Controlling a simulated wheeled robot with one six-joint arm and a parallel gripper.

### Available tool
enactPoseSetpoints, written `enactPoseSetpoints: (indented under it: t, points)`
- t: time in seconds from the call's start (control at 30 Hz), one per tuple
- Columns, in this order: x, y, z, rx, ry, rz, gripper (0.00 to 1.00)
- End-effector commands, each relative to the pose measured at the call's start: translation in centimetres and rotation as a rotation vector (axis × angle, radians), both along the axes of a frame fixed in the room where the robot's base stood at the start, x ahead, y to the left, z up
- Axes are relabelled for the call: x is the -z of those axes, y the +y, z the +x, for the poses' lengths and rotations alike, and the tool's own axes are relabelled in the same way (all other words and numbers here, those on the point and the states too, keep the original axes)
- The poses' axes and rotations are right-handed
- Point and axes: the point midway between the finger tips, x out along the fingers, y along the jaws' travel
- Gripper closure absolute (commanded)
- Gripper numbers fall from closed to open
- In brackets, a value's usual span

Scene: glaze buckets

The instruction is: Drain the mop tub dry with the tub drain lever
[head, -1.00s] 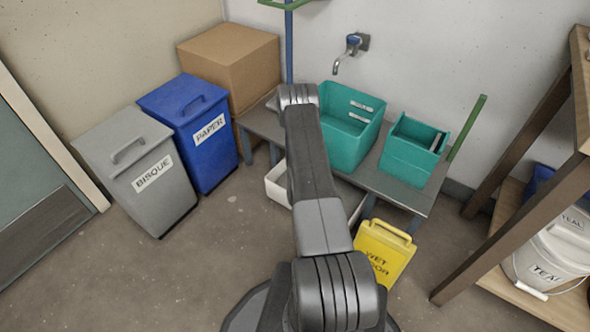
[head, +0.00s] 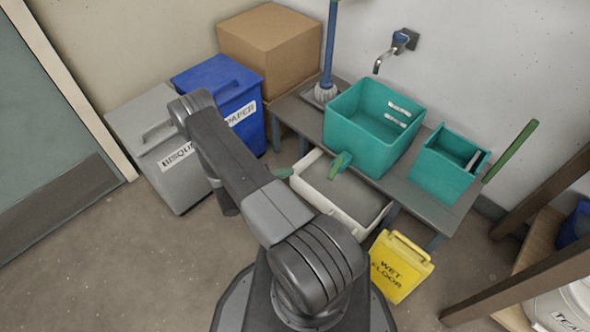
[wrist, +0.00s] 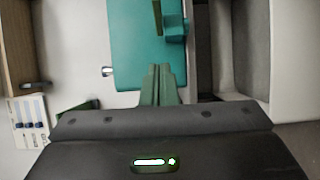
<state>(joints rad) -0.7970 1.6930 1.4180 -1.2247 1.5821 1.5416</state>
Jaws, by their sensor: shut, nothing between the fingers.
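The teal mop tub (head: 350,137) stands on the grey bench. I cannot tell how much water it holds. Its green drain lever (head: 340,162) sticks out from the low front of the tub, above a white tray (head: 335,207). In the wrist view the tub (wrist: 135,45) is turned sideways, with the drain fitting (wrist: 175,28) on its right side and an olive handle by it. My gripper (wrist: 162,72) is shut and empty, its green fingers pointing towards the tub. In the head view my arm hides most of it; green fingertips (head: 284,173) show left of the lever, apart from it.
A smaller teal bucket (head: 448,165) stands right of the tub. A tap (head: 395,48) is on the wall above. A mop (head: 327,75) stands behind left. A yellow wet-floor sign (head: 400,265) is in front. Blue (head: 222,95) and grey (head: 160,150) bins stand left.

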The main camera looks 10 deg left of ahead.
Motion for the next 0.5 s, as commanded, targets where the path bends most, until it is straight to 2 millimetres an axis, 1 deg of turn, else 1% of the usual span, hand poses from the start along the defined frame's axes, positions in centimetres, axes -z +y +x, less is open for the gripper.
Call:
enactPoseSetpoints:
  t: [0.03, 0.2, 0.5]
  points:
    - [0.1, -0.8, 0.3, 0.005, 0.001, 0.0, 1.0]
    - [0.1, -3.6, 1.6, 0.009, 0.001, 0.0, 1.0]
    - [0.1, -8.1, 3.7, 0.009, 0.001, 0.0, 1.0]
